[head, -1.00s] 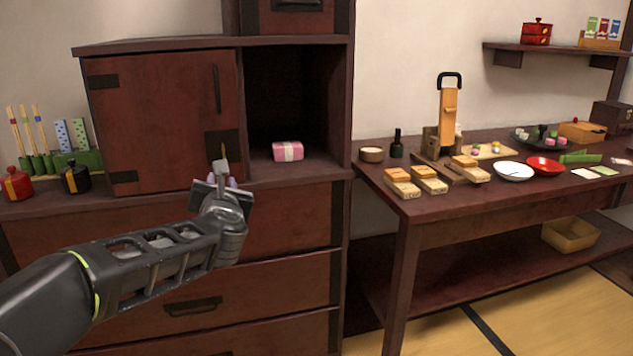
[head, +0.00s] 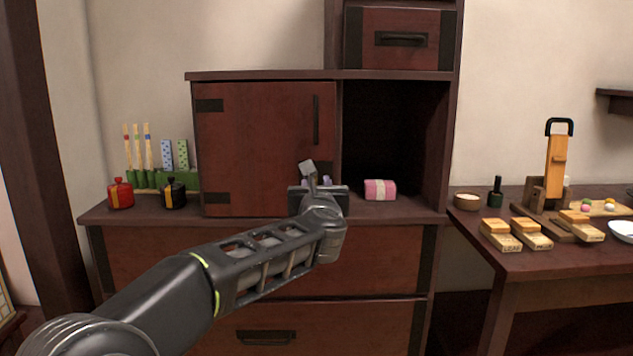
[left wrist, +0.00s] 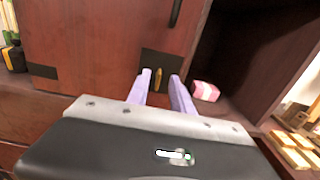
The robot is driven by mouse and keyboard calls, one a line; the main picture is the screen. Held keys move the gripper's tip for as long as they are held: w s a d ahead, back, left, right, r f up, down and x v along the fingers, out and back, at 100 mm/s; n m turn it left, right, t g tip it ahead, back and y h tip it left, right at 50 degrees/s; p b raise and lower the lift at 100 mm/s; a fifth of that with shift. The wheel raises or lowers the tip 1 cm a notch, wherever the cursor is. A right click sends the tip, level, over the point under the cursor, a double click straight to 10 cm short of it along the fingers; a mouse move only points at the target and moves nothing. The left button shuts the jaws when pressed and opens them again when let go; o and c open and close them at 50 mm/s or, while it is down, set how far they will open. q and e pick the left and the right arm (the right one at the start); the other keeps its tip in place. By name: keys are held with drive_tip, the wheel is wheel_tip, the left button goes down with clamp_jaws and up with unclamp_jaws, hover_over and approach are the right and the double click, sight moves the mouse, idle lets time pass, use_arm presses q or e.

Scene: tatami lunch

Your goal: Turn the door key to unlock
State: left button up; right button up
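The cabinet door (head: 262,140) is dark red wood and stands closed, with a vertical black handle near its right edge. In the left wrist view a brass key (left wrist: 158,78) stands at a dark lock plate (left wrist: 153,63) low on the door's right side. My left gripper (head: 316,183) is in front of that corner and hides the key in the head view. In the left wrist view its two pale purple fingers (left wrist: 159,92) are apart, with the key seen between and beyond them; they do not touch it. My right gripper is not in view.
A pink wrapped bundle (head: 380,190) sits in the open compartment right of the door. Red (head: 120,194) and black (head: 174,193) jars stand at left. A side table (head: 525,262) at right holds wooden blocks and dishes.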

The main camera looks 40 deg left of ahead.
sight(316, 179)
use_arm(q)
drive_tip(key=shift+x, duration=1.6)
drive_tip(key=shift+c, duration=0.4)
clamp_jaws()
